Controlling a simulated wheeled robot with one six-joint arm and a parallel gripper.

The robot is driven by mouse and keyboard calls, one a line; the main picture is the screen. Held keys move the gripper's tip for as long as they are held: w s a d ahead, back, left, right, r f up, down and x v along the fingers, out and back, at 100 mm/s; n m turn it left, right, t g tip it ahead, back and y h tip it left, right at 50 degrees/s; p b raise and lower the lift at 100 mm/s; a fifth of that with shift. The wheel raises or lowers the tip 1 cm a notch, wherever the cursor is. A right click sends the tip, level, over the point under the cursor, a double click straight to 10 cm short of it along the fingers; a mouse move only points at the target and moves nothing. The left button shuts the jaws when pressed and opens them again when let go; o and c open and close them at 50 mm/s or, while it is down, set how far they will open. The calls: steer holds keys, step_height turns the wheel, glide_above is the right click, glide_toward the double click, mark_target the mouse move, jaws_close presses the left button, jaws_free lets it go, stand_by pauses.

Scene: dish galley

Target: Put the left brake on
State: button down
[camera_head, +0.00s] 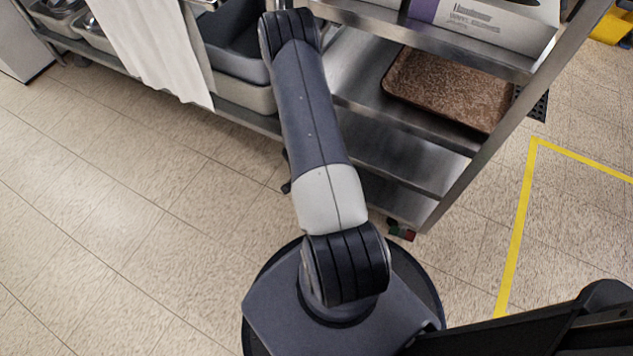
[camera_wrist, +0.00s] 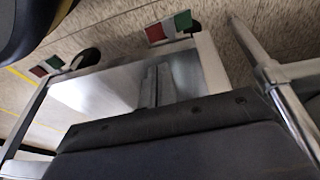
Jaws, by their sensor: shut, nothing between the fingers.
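Two red, white and green tags show in the wrist view, one at the top middle (camera_wrist: 168,28) and one at the upper left (camera_wrist: 45,66). Each is at a corner of the steel cart (camera_wrist: 211,65), beside a dark, caster-like part. Which way either brake is set is too small to tell. My gripper (camera_wrist: 157,68) shows in the wrist view as grey fingers, shut and empty, in front of the cart's steel surface and apart from both tags. In the head view it is hidden.
The cart's shelves hold grey bins (camera_head: 240,92), a brown tray (camera_head: 450,88) and a box (camera_head: 490,22). A white cloth (camera_head: 155,45) hangs over its side. A metal bar (camera_wrist: 262,60) is at the right in the wrist view. Tiled floor at left is clear; yellow tape (camera_head: 516,235) marks the right.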

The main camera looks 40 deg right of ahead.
steer(key=b+x, duration=0.1)
steer(key=x, duration=0.2)
steer(key=b+x, duration=0.2)
steer(key=x, duration=0.1)
steer(key=b+x, duration=0.1)
steer(key=x, duration=0.3)
steer(key=shift+s+a+b, duration=0.25)
steer(key=shift+s+b, duration=0.05)
steer(key=shift+s, duration=0.05)
steer(key=shift+s+f, duration=0.1)
steer(key=shift+f, duration=0.4)
steer(key=shift+b, duration=0.3)
